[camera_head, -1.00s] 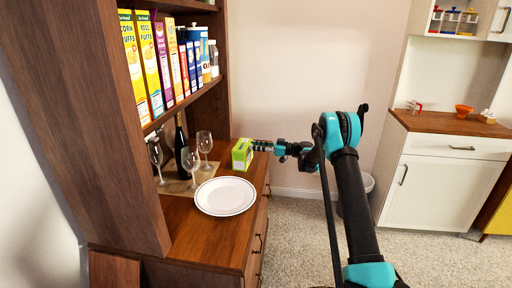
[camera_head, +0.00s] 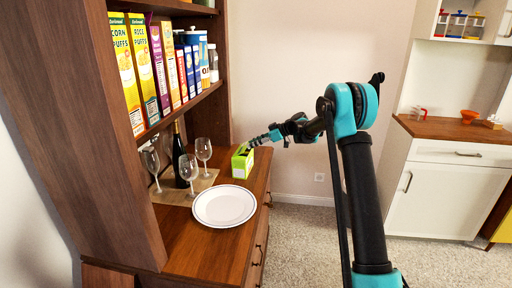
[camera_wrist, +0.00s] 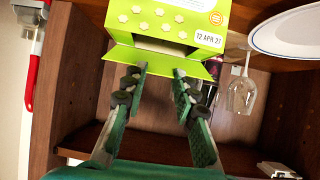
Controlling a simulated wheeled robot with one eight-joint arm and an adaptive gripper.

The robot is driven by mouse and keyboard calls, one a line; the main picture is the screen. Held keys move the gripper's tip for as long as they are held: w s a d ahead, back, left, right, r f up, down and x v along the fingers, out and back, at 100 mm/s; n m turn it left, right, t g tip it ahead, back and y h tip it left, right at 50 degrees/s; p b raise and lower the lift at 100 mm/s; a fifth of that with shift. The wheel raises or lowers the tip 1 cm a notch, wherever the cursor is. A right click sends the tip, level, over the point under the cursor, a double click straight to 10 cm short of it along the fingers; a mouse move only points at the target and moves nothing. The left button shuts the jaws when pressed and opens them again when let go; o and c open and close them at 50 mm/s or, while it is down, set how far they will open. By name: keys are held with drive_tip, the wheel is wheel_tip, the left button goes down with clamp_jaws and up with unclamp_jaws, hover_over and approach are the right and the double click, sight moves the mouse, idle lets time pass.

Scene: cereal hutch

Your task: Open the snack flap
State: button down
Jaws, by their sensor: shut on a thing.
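The green and white snack box (camera_head: 242,162) stands on the wooden counter at the back, beside the wine glasses. Its top shows a dark opening in the head view. In the wrist view the box (camera_wrist: 165,20) appears inverted, with its opening at its lower edge and green flaps spread around it. In the head view my gripper (camera_head: 258,139) is above and right of the box top.
A white plate (camera_head: 224,206) lies in front of the box. Wine glasses (camera_head: 189,170) and a dark bottle (camera_head: 179,155) stand to its left on a mat. Cereal boxes (camera_head: 142,65) fill the shelf above. The space right of the counter is free.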

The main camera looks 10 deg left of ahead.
sight(245, 147)
drive_tip(key=a+r+h, duration=0.1)
drive_tip(key=h, duration=0.1)
drive_tip(key=a+r+h, duration=0.1)
drive_tip(key=shift+a+r+h, duration=0.25)
drive_tip(key=shift+r+h, duration=0.15)
drive_tip(key=a+h, duration=0.1)
drive_tip(key=a+r+h, duration=0.1)
drive_tip(key=shift+w+r+g+h, duration=0.15)
drive_tip(key=shift+w+g+h, duration=0.05)
drive_tip(key=shift+g+h, duration=0.1)
drive_tip(key=shift+w+a+r+h, duration=0.1)
drive_tip(key=shift+a+r+h, duration=0.15)
drive_tip(key=shift+a+h, duration=0.65)
drive_tip(key=shift+w+a+r+g+h, duration=0.1)
drive_tip(key=shift+w+a+g+h, duration=0.05)
drive_tip(key=shift+a+h, duration=0.75)
drive_tip(key=shift+w+a+r+g+h, duration=0.15)
drive_tip(key=shift+a+h, duration=0.55)
drive_tip(key=shift+a, duration=0.35)
drive_tip(key=shift+f, duration=0.1)
drive_tip(key=c, duration=1.2)
unclamp_jaws()
drive_tip(key=shift+o, duration=0.2)
